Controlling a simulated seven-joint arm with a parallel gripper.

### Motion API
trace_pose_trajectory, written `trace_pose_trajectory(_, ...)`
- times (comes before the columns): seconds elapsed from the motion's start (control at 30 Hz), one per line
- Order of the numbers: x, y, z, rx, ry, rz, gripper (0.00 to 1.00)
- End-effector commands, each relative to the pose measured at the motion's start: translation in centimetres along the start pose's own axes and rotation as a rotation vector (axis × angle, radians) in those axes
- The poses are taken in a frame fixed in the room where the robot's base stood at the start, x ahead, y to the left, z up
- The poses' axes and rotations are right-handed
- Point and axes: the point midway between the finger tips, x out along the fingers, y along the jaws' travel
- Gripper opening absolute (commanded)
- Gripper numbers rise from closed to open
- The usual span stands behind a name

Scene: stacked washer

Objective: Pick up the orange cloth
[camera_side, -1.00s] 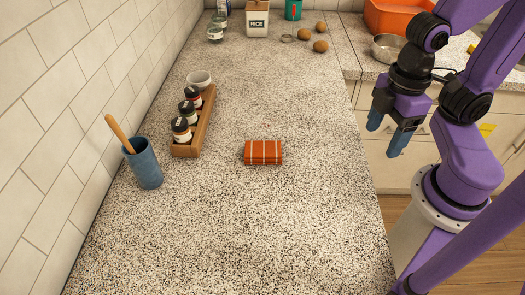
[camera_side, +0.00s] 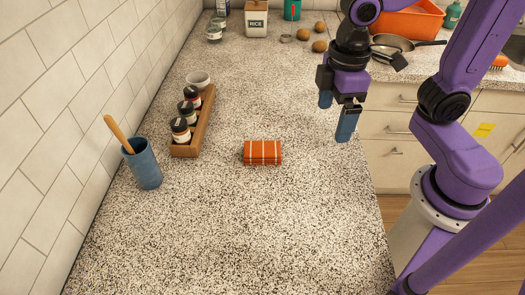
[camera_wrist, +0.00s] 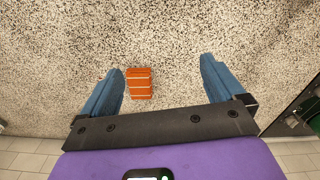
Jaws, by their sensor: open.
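The orange cloth (camera_side: 262,152) is a small folded piece with pale stripes, lying flat on the speckled counter. My gripper (camera_side: 337,118) is open and empty, above the right edge of the counter, to the right of the cloth and higher than it. In the wrist view the cloth (camera_wrist: 139,83) shows between the blue fingers of my gripper (camera_wrist: 162,78), close to the left finger in the picture. The cloth is not touched by my gripper.
A wooden rack (camera_side: 193,137) with several jars stands left of the cloth, with a blue cup (camera_side: 143,165) holding a wooden handle nearby. A rice canister (camera_side: 256,20) stands at the back. The counter around the cloth is clear.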

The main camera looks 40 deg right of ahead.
Motion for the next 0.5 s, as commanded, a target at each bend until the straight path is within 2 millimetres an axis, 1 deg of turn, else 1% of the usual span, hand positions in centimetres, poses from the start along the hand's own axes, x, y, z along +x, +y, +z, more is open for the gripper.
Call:
trace_pose_trajectory(0.03,-0.2,0.6,-1.2,0.013,-0.002,0.000,0.96)
trace_pose_trajectory(0.2,-1.0,2.3,-4.7,0.053,-0.006,0.001,0.96)
trace_pose_trajectory(0.4,-1.8,4.4,-8.3,0.103,-0.012,0.002,0.96)
trace_pose_trajectory(0.5,-2.1,5.3,-9.8,0.124,-0.015,0.001,0.96)
